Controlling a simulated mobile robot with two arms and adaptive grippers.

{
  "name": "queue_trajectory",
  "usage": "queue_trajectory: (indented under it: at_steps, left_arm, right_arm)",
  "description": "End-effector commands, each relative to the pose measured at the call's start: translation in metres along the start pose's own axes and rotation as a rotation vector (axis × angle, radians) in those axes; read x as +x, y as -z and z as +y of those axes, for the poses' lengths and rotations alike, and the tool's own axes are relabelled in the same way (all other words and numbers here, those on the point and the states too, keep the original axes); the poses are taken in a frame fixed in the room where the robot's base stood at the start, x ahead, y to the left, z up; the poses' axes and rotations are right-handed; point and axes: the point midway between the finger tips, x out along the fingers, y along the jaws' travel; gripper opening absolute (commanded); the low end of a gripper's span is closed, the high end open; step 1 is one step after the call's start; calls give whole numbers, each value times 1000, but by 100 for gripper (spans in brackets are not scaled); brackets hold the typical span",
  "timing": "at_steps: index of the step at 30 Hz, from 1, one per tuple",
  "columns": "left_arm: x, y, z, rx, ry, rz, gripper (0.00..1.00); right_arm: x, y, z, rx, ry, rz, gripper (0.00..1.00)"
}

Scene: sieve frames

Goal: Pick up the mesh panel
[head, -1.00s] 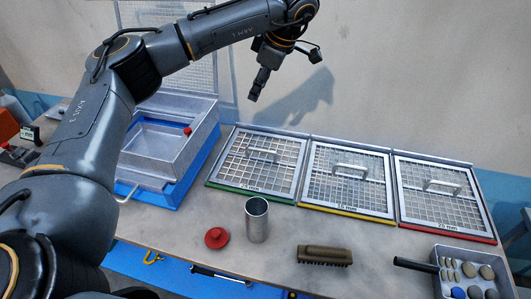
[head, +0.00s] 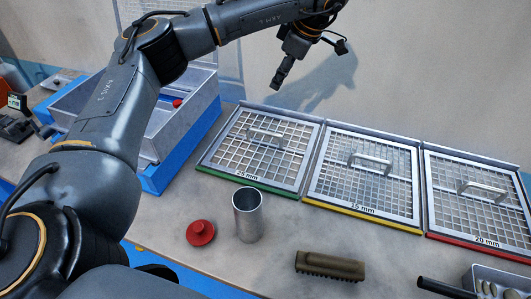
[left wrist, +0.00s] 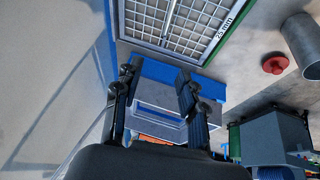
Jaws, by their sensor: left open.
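Three square metal mesh panels, each with a bar handle, lie in a row at the back of the table. The left one (head: 250,160) has a green front edge and a 25 mm label. The middle one (head: 362,190) has a yellow edge and reads 15 mm. The right one (head: 478,210) has a red edge and reads 20 mm. My left gripper (head: 277,84) is open and empty, pointing down above the row's back left. In the left wrist view, its fingers (left wrist: 156,82) are apart, and the green-edged panel (left wrist: 180,25) shows beyond them. The right gripper is not in view.
A metal sieve box (head: 187,128) on a blue base stands left of the panels, partly behind my arm. In front are a red knobbed lid (head: 200,233), a metal cup (head: 248,215) and a brush (head: 330,265). A compartment tray (head: 490,280) is at front right.

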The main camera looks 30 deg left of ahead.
Motion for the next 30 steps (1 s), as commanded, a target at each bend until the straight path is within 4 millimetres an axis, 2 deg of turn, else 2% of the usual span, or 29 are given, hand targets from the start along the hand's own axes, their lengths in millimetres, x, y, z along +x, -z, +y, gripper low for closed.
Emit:
queue_trajectory:
  at_steps: [1,3,6,10,17,24,30]
  left_arm:
    - [26,-11,-4,0,1,0,41]
    - [45,-19,-7,0,1,0,41]
    - [72,-30,-11,0,0,0,41]
    - [90,-38,-14,0,-1,0,41]
    - [108,-40,-15,-1,2,1,41]
    - [154,-39,-15,-1,4,2,41]
    - [178,-40,-14,0,2,0,41]
  right_arm:
    - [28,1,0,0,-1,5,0]
    - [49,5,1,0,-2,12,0]
    - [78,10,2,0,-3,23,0]
    - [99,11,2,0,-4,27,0]
    - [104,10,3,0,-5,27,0]
    - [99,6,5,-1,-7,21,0]
    - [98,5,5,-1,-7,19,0]
